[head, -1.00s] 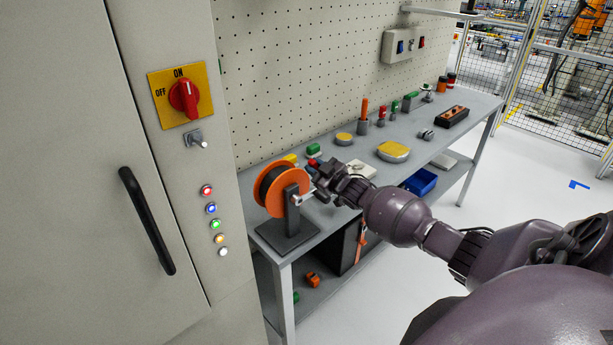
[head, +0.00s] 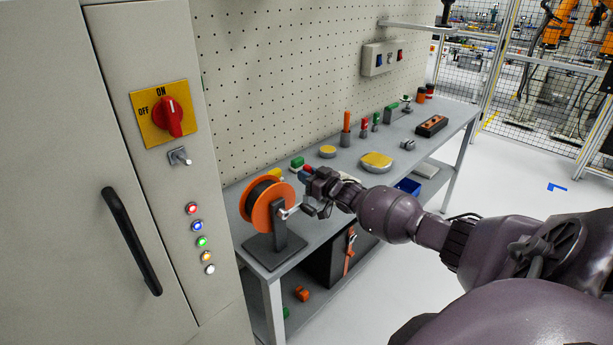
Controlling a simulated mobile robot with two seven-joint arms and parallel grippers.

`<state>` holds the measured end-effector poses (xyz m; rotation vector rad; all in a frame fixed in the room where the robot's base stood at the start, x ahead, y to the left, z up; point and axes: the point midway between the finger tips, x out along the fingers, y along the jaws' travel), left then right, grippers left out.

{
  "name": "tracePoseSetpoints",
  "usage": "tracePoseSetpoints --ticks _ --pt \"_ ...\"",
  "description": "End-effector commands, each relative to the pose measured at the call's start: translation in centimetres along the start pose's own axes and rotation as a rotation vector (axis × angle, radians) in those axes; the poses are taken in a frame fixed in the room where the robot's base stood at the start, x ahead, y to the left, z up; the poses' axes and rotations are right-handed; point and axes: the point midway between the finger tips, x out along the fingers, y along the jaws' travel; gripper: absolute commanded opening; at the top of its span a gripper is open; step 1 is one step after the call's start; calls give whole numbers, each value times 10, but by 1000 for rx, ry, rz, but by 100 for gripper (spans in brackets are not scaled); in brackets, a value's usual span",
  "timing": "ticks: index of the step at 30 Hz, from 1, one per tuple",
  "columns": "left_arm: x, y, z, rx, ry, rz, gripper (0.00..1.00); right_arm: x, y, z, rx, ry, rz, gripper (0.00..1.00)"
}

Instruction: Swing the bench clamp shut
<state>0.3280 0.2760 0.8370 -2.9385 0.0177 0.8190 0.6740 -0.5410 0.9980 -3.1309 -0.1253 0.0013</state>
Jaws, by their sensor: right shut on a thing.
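My right gripper (head: 308,203) is at the near left end of the bench, beside the orange reel (head: 263,212) on its dark stand. It is shut on the reel's small crank handle (head: 291,211), though the fingers and grip are small and partly hidden by the wrist. A small green and grey fixture (head: 392,113) stands at the far back of the bench. It may be the bench clamp, but it is too small to tell whether it is open or shut. My left gripper is not in view.
The grey bench (head: 335,168) carries a yellow-topped round part (head: 376,162), several upright tools and a dark block with orange parts (head: 432,126). A blue bin (head: 408,187) sits below. A cabinet with a red switch (head: 168,117) stands close on the left.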

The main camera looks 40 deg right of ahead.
Motion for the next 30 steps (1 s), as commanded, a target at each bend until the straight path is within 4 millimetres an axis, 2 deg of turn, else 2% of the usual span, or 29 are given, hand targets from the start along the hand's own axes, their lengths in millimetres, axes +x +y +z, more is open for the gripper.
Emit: tracePoseSetpoints --ticks 7,8,12,13,23,30 --pt "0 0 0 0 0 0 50 0 0 -1 14 3 2 0" --pt "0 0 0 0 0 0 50 0 0 -1 14 3 2 23" --pt "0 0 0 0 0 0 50 0 0 -1 12 2 2 44" --pt "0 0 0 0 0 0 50 0 0 -1 11 2 2 47" --pt "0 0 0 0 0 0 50 -2 1 0 8 0 2 47" --pt "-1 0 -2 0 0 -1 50 -26 1 0 8 -1 2 47"
